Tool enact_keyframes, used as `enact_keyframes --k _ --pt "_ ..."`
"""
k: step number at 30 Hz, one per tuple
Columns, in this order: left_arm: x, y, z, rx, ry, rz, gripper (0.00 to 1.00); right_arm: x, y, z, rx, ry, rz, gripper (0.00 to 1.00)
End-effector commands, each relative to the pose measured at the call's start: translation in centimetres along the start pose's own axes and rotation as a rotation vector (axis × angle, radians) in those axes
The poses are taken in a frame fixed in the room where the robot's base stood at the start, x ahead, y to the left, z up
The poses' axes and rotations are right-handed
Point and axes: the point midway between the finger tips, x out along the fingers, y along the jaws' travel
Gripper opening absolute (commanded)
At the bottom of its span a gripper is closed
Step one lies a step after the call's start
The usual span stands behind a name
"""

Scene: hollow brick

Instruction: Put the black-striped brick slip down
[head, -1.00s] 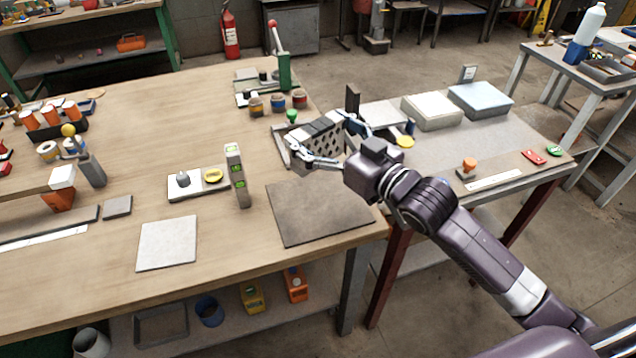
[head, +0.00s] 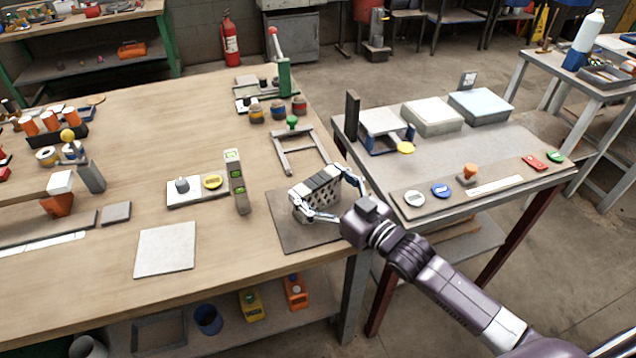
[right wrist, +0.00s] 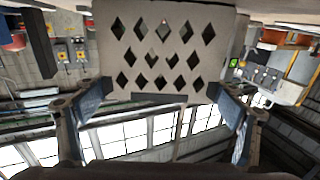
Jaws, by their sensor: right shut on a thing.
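The brick slip (head: 312,201), a pale grey block with diamond-shaped holes in its face and dark and light bands along its top, is held over the dark square mat (head: 287,234) at the table's right front. My right gripper (head: 328,192) is shut on it, one finger at each end. In the right wrist view the holed face (right wrist: 160,50) fills the upper middle between the two fingers. I cannot tell whether its underside touches the mat. My left gripper is not in view.
A grey open frame (head: 284,157) with a green knob stands behind the mat. A spirit level (head: 237,182) stands upright to the left, beside a board with a yellow disc (head: 212,181). A pale square tile (head: 166,249) lies further left. A side table (head: 470,150) adjoins on the right.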

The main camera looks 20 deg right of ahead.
Motion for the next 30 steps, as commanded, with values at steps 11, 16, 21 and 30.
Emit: enact_keyframes --k 11,16,21,30 --pt "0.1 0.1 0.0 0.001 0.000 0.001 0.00 0.0 0.0 0.3 0.000 -0.001 0.000 1.00" --pt "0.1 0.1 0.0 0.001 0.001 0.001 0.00 0.0 0.0 0.2 0.000 -0.001 0.000 1.00" --pt "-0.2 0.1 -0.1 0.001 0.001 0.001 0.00 -0.1 0.0 -0.2 0.000 -0.001 0.000 1.00" --pt "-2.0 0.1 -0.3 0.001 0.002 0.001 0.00 -4.0 0.0 -0.2 0.001 -0.005 0.001 1.00"
